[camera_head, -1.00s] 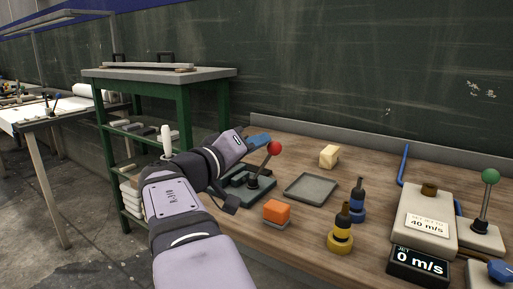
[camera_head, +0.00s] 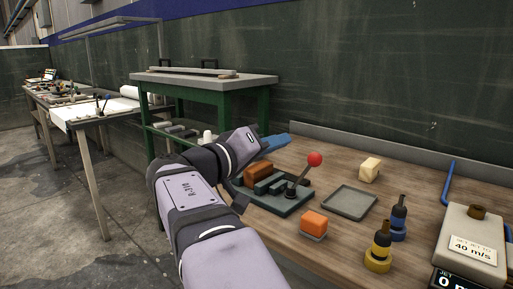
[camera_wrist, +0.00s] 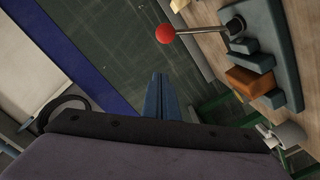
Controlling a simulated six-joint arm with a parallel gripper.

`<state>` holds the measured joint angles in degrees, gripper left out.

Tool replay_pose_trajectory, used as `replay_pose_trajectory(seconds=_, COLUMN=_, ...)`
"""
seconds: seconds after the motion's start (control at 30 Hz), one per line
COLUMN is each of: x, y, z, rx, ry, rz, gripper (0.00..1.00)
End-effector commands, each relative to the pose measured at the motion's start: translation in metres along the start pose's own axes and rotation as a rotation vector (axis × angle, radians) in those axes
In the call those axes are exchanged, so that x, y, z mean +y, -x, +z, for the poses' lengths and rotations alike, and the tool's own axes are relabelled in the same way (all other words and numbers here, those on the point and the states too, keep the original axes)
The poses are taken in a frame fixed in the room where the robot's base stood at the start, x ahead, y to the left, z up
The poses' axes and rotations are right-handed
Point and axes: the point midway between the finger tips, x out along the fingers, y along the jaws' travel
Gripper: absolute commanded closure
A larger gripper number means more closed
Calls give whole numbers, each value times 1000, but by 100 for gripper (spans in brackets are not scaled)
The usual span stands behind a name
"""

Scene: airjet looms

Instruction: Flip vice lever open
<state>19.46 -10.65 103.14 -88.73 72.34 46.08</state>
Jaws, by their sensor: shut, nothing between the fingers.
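The vice (camera_head: 272,196) is a dark green base with jaw blocks on the wooden bench, and a brown block (camera_head: 259,173) sits at its jaws. Its lever (camera_head: 301,178) has a red ball knob (camera_head: 315,159) and leans up to the right. The wrist view shows the red knob (camera_wrist: 165,33), the lever shaft and the brown block (camera_wrist: 250,82). My gripper (camera_head: 280,143), with blue fingers, is up behind and left of the knob, apart from it. In the wrist view my fingers (camera_wrist: 163,92) are together and empty.
A grey tray (camera_head: 349,200) lies right of the vice, with an orange block (camera_head: 313,223) in front. A cream block (camera_head: 369,169), blue bottle (camera_head: 398,219), yellow bottle (camera_head: 379,247) and speed box (camera_head: 472,243) stand further right. A green workbench (camera_head: 203,84) is behind my arm.

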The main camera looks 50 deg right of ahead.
Motion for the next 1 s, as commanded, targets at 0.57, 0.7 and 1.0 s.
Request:
replay_pose_trajectory(seconds=0.57, x=-1, y=67, z=-1, rx=2, ry=0, rz=-1, gripper=100)
replay_pose_trajectory(seconds=0.7, x=0, y=68, z=0, rx=2, ry=0, rz=0, gripper=100)
replay_pose_trajectory(seconds=1.0, x=0, y=68, z=0, rx=2, ry=0, rz=0, gripper=100)
